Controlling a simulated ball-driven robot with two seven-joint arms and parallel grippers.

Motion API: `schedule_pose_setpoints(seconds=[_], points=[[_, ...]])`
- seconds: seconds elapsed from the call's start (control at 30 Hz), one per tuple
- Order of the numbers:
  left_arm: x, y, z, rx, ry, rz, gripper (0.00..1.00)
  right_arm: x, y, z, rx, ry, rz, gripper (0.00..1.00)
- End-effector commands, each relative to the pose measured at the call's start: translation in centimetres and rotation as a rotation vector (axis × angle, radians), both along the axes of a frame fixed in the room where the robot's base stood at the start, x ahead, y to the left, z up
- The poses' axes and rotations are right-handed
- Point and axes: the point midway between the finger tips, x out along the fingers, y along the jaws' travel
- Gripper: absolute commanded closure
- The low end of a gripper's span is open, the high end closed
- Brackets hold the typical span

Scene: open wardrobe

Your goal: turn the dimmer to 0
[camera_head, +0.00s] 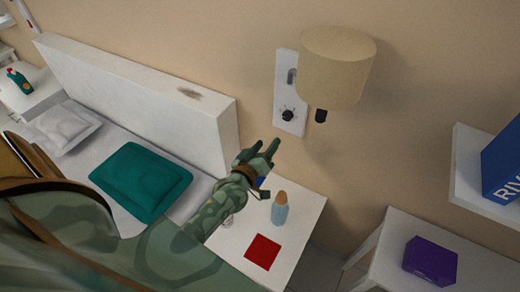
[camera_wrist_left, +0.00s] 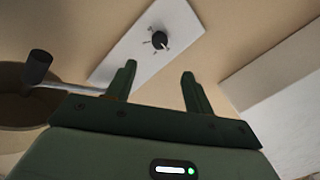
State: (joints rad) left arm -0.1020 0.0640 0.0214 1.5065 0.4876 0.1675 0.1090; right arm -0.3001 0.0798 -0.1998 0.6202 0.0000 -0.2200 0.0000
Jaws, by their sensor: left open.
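The dimmer knob (camera_head: 288,115) is a small black dial low on a white wall plate (camera_head: 284,74), to the left of a beige wall lamp (camera_head: 336,66). In the left wrist view the knob (camera_wrist_left: 159,40) sits on the tilted plate (camera_wrist_left: 130,52), beyond and between my fingertips, with small marks around it. My left gripper (camera_head: 268,146) is open and empty, below and left of the knob in the head view and apart from it. Its two green fingers also show in the left wrist view (camera_wrist_left: 158,75). My right gripper is not in view.
A bedside table (camera_head: 300,212) below holds a blue bottle (camera_head: 280,208) and a red square (camera_head: 263,252). A white headboard (camera_head: 140,95) stands left. A purple box (camera_head: 430,261) and a shelf (camera_head: 468,165) are right. The lamp's black part (camera_wrist_left: 38,66) is near my gripper's left.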

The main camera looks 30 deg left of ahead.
Motion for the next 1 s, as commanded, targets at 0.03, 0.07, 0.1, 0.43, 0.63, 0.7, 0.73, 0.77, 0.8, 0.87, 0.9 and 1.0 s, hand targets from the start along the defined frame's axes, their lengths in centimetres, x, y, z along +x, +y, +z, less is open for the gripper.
schedule_pose_setpoints(seconds=[0.03, 0.07, 0.1, 0.43, 0.63, 0.7, 0.73, 0.77, 0.8, 0.87, 0.9, 1.0], points=[[-1.0, -0.1, 0.1, 0.0, 0.001, 0.0, 0.47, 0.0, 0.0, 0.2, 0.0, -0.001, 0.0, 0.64], [-1.5, -0.1, 0.1, 0.0, 0.001, 0.0, 0.47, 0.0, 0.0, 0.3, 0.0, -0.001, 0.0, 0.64], [-2.0, -0.2, 0.1, 0.0, 0.001, -0.001, 0.47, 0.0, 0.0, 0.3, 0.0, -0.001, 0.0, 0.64], [-3.3, -0.3, 0.2, 0.0, -0.001, -0.001, 0.47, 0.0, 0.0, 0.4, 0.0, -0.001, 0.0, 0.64], [-3.3, -0.3, 0.2, 0.0, 0.0, 0.0, 0.47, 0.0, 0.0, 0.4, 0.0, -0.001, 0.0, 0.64], [-3.3, -0.3, 0.2, 0.0, 0.0, 0.0, 0.47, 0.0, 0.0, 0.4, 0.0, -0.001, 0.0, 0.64], [-3.3, -0.3, 0.2, 0.0, 0.0, 0.0, 0.47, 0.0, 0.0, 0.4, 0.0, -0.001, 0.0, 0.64], [-3.3, -0.3, 0.1, 0.0, 0.0, 0.0, 0.47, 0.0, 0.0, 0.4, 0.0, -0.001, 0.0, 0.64], [-3.3, -0.3, 0.1, 0.005, 0.003, -0.002, 0.47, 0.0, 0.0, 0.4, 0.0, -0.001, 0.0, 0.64], [-3.3, -0.5, -0.5, 0.037, 0.03, -0.015, 0.47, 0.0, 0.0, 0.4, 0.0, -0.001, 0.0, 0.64], [-3.6, -0.7, -1.7, 0.064, 0.064, -0.027, 0.47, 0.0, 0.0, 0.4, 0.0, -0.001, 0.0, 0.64], [-5.0, -1.6, -6.7, 0.153, 0.203, -0.078, 0.47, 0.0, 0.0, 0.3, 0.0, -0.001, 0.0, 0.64]])
